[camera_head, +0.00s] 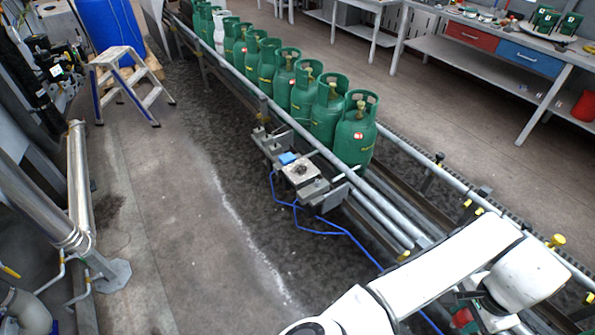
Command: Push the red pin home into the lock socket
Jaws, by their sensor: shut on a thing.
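My white arm reaches in from the bottom edge and bends at the lower right. Beneath its bend, dark parts of my gripper (472,309) show beside the conveyor's near side, partly covered by the arm. My gripper is shut on a small red piece, which I take for the red pin (462,318). Only a bit of it shows, at the bottom edge. I cannot make out the lock socket, nor how the pin lies relative to it.
Green gas cylinders (355,135) stand in a row on the railed conveyor (385,212). A metal bracket unit (300,173) with a blue hose sits on its near side. A step stool (127,82) stands upper left, a workbench (480,50) upper right. The left floor is mostly clear.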

